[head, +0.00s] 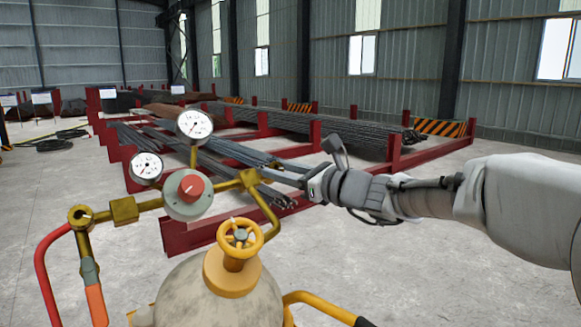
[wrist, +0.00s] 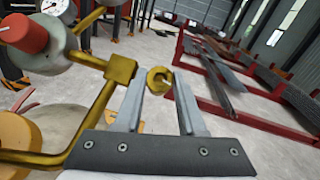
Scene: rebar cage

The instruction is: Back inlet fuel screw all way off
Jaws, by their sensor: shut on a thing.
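The gas regulator (head: 188,193) sits above a grey cylinder (head: 215,295) in the head view, with brass pipes on both sides. At its right end is a brass inlet block (head: 250,181), which also shows in the wrist view (wrist: 120,68). My gripper (head: 274,176) reaches in from the right beside this block. In the wrist view my gripper (wrist: 157,88) is shut on a small brass screw (wrist: 158,80) between its fingertips. A gap shows between screw and block there. The screw is not clear in the head view.
Two white gauges (head: 194,125) and a red knob (head: 191,186) rise from the regulator. A yellow handwheel (head: 240,236) tops the cylinder. Red and orange hoses hang at left. Red racks with rebar (head: 300,120) stand behind. Concrete floor at right is clear.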

